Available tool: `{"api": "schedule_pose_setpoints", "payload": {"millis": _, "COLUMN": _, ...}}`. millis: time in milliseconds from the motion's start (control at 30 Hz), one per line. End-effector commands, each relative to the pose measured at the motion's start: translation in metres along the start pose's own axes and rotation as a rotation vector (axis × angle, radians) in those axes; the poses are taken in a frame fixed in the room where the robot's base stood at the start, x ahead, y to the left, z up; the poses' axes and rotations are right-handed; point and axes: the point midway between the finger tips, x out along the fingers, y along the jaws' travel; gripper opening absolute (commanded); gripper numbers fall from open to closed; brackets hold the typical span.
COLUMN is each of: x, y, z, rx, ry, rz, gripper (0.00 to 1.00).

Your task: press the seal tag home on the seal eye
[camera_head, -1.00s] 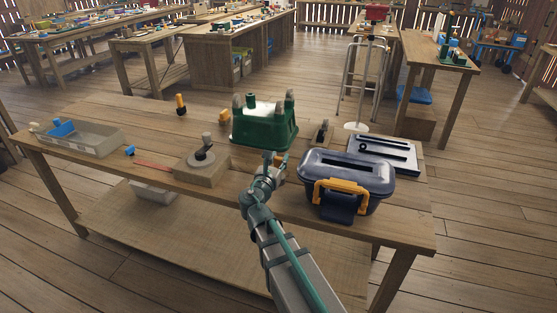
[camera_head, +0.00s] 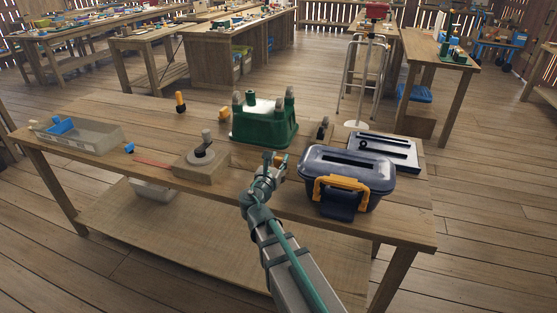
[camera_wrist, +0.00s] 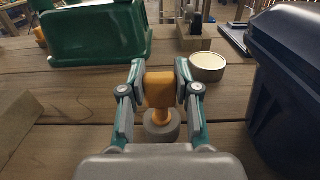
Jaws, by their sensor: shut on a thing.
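My gripper (camera_head: 272,159) is just left of the dark blue lidded bin (camera_head: 346,170). In the wrist view its fingers (camera_wrist: 160,84) are shut on an orange-handled piece (camera_wrist: 159,92) with a narrow neck and a round grey base. The piece looks upright; I cannot tell whether its base touches the table. The bin has an orange latch (camera_head: 341,188) on its front, and its dark wall (camera_wrist: 287,80) fills the right of the wrist view. A small blue piece (camera_head: 129,148) with a thin red line beside it lies at the left. I cannot clearly make out which parts are the seal tag and seal eye.
A green crate-like block (camera_head: 265,125) stands behind my gripper. A wooden block with a grey disc (camera_head: 201,166) is to the left, and a grey tray (camera_head: 85,137) is farther left. A round pale tin (camera_wrist: 207,67) sits beyond my fingers. The front left tabletop is mostly clear.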

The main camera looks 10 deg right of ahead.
Motion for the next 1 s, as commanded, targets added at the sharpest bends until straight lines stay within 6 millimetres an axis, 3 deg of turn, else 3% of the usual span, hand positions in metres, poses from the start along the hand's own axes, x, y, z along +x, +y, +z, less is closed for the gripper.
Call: {"api": "schedule_pose_setpoints", "payload": {"millis": 1000, "x": 0.0, "y": 0.0, "z": -0.024, "rx": 0.0, "ry": 0.0, "rz": 0.0, "gripper": 0.13}}
